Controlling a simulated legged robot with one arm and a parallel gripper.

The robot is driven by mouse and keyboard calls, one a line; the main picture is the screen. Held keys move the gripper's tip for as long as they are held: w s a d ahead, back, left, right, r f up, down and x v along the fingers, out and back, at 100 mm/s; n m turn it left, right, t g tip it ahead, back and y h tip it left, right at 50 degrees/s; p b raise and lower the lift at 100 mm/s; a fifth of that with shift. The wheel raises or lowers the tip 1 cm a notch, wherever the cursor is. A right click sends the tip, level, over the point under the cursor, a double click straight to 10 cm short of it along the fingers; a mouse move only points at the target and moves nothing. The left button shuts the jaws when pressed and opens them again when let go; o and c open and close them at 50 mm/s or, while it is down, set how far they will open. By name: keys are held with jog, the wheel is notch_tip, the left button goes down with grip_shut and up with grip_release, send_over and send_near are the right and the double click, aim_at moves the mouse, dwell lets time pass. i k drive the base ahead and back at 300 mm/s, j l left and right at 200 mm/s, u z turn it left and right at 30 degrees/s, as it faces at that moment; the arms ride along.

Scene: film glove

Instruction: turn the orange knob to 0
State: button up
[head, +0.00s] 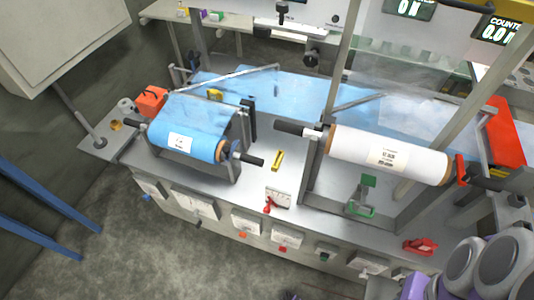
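Small coloured knobs stick out below white dial plates along the machine's front panel. The orange knob (243,235) appears to sit under a white dial plate (246,220) left of the panel's middle. A redder knob (283,249) is just to its right, under its own plate (288,236). The two colours are close at this size. I cannot read the dial marks or the knob's setting. Grey rounded links of my arm are at the lower right; my gripper's fingers do not show clearly.
A blue film roll (205,135) and a white film roll (400,158) stand on the metal bench. A blue knob (146,197) and a green knob (325,256) share the panel. A red-handled meter (278,197) sits on top. Bare floor (150,255) lies in front.

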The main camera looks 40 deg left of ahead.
aim_at(243, 235)
jog(key=u, duration=1.95)
